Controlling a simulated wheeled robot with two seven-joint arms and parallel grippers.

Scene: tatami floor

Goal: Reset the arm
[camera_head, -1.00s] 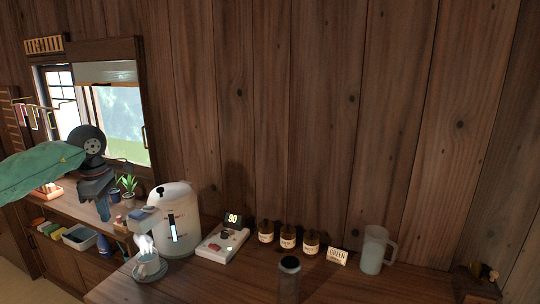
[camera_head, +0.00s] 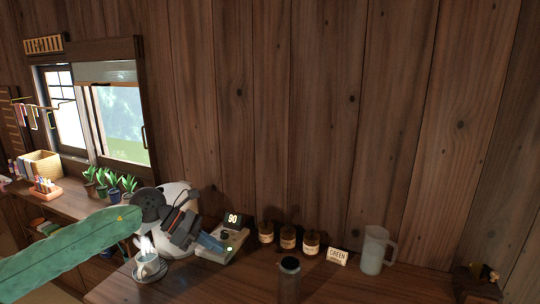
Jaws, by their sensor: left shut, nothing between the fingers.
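My left arm, in a green sleeve, reaches in from the lower left in the head view. My left gripper (camera_head: 212,243) is shut and empty, its blue-grey fingertips over the left part of the small control panel (camera_head: 235,241) on the counter. Whether the fingertips touch the panel I cannot tell. The gripper and wrist hide much of the white water dispenser (camera_head: 177,190) behind them. A steaming cup (camera_head: 147,266) on a saucer stands below the wrist. My right gripper is not in view.
Several amber jars (camera_head: 288,237), a "GREEN" sign (camera_head: 338,257), a frosted pitcher (camera_head: 374,252) and a dark-lidded cylinder (camera_head: 289,281) stand on the counter (camera_head: 340,285). A "90" display (camera_head: 233,219) is behind the panel. Potted plants (camera_head: 112,184) line the shelf by the window.

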